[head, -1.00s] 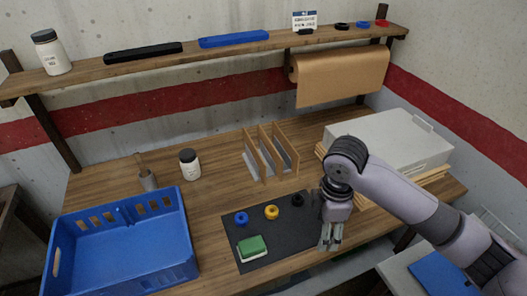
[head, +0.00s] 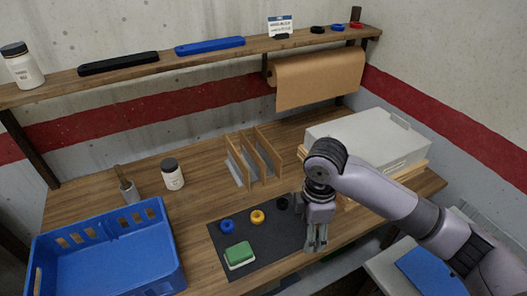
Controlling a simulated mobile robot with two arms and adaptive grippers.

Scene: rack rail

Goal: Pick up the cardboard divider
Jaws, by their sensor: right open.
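The cardboard divider (head: 265,149) stands upright on the wooden table, towards the back middle. It has several thin tan panels with grey-white faces between them. My right gripper (head: 315,243) points down at the right edge of the dark mat, in front of and to the right of the divider and apart from it. Its fingers are open and I see nothing between them. My left gripper is out of view.
The dark mat (head: 273,243) holds a green-and-white block (head: 239,254) and blue, yellow and black rings. A blue crate (head: 105,255) stands front left, a white jar (head: 173,176) behind it. A grey case (head: 370,138) stands right. A shelf (head: 130,73) spans the back.

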